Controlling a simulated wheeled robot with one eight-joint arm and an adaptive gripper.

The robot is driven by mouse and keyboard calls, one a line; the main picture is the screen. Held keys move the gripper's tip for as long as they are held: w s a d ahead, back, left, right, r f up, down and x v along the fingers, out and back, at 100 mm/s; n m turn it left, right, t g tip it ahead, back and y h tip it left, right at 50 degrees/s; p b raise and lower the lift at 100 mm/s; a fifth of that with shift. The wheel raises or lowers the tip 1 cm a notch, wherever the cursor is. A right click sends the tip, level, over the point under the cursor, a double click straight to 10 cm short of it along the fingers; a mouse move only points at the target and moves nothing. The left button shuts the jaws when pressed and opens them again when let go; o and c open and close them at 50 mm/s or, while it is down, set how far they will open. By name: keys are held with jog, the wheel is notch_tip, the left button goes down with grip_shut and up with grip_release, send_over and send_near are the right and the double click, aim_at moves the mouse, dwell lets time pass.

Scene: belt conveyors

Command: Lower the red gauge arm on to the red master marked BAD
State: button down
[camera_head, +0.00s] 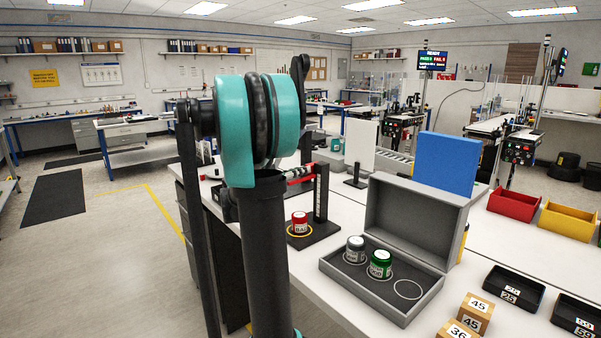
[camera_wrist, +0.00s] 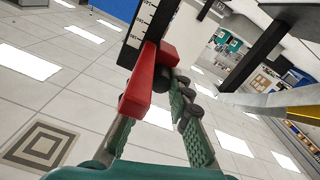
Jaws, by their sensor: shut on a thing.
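The red gauge arm (camera_head: 300,179) sticks out to the left from a dark upright post (camera_head: 321,193), above the red master marked BAD (camera_head: 300,224). The master stands upright on the dark gauge base (camera_head: 319,237), with a clear gap under the arm. In the wrist view, my gripper (camera_wrist: 161,98) is shut on the red gauge arm (camera_wrist: 149,80), near the marked post (camera_wrist: 142,28). The green-padded finger shows to the right of the red part. The red master cannot be made out there. My arm hides most of my gripper in the head view.
An open grey case (camera_head: 405,303) holds a grey master (camera_head: 355,249) and a green master (camera_head: 380,265), beside an empty ring. A white panel (camera_head: 361,143) stands behind the gauge. Numbered blocks (camera_head: 477,313) and black trays (camera_head: 514,289) lie at the right.

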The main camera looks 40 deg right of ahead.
jog(key=shift+f, duration=0.1)
notch_tip(320, 180, down, 12)
jog(key=shift+r, duration=0.25)
jog(key=shift+f, duration=0.2)
dwell(0.3)
jog(key=c, duration=1.6)
grip_release()
jog(key=shift+o, duration=0.9)
jog(key=a, duration=0.8)
jog(key=s+a, duration=0.1)
jog(key=a, duration=0.3)
